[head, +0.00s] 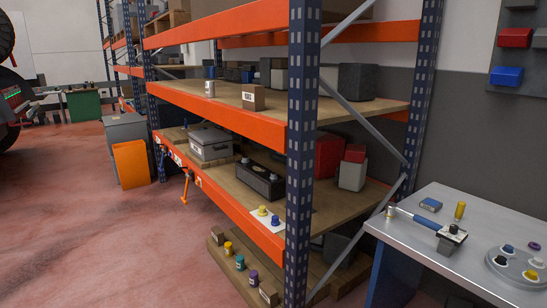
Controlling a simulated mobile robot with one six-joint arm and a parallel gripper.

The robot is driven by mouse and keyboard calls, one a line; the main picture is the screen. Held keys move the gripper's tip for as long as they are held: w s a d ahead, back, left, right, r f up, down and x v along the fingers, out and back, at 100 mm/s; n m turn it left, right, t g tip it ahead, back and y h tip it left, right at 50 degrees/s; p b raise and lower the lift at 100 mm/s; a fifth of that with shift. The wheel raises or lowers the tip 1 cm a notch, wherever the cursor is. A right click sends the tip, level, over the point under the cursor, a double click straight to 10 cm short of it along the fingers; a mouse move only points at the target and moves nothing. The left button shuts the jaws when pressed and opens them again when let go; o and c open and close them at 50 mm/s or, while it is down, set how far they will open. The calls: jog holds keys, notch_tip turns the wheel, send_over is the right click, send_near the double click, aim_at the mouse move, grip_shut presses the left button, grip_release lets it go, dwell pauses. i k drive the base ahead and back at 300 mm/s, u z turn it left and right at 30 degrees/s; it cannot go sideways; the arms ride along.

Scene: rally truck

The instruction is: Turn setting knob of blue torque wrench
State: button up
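A tool with a blue handle (420,220), which looks like the blue torque wrench, lies on the grey metal table (470,214) at the right. Its left end has a small pale, yellowish knob (390,212) near the table's left edge. Any setting marks are too small to read. My gripper is not in view.
A yellow cylinder (460,210), a small blue box (431,204) and a round grey tray (487,267) with several coloured caps share the table. An orange and blue shelf rack (301,140) stands left of it. Open red floor (110,235) lies at left.

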aim_at(454, 228)
jog(key=u, duration=1.7)
jog(key=k, duration=0.1)
jog(key=z, duration=2.75)
